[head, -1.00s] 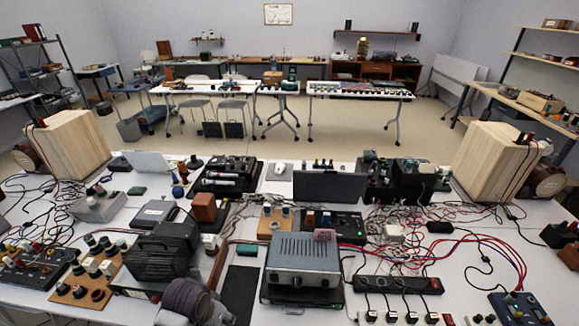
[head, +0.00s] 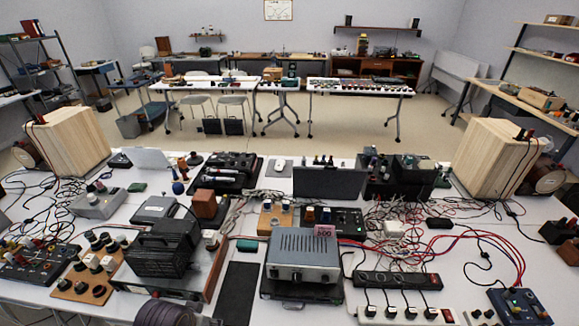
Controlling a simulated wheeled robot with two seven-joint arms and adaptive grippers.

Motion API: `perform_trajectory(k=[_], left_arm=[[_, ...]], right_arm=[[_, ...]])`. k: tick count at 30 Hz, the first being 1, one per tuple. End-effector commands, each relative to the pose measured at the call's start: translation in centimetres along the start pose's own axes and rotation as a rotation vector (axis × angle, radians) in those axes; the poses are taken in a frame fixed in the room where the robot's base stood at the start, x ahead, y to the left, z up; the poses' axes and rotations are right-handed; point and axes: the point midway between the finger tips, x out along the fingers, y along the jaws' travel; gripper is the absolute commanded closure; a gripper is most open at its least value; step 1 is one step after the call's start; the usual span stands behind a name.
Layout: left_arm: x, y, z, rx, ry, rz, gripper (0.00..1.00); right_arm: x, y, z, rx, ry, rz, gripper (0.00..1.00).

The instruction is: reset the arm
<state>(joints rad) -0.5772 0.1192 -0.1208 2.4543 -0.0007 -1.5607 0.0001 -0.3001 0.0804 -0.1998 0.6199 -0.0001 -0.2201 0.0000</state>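Only a dark rounded piece of my own arm (head: 165,312) shows, at the bottom edge left of centre; it is cut off by the frame. No gripper fingers can be seen for either arm. Near it on the white table stand a black ribbed device (head: 163,250) and a silver amplifier-like box (head: 303,258). A dark flat pad (head: 238,290) lies between them.
Wooden speaker boxes stand at the left (head: 68,143) and right (head: 497,160). Loose cables cover much of the table's right side. A black power strip (head: 397,280) with plugs lies at the front right. A dark screen-like panel (head: 328,183) stands mid-table.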

Motion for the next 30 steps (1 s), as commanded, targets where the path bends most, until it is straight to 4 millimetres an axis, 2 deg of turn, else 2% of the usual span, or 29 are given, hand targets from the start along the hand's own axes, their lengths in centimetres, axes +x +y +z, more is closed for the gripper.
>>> perform_trajectory(k=[8,14,23,30], left_arm=[[2.8,0.1,0.2,0.001,-0.009,0.002,0.48],[5.7,0.2,0.7,0.002,-0.018,0.004,0.48],[13.3,0.6,2.5,0.006,-0.043,0.008,0.48],[19.2,0.9,4.8,0.009,-0.062,0.011,0.48]], right_arm=[[0.2,0.0,0.0,0.0,0.0,0.0,0.47],[0.3,0.0,0.0,0.0,0.0,0.0,0.47],[0.8,0.0,0.0,0.0,0.001,0.0,0.47],[1.1,0.0,0.1,0.0,0.001,0.0,0.47]])
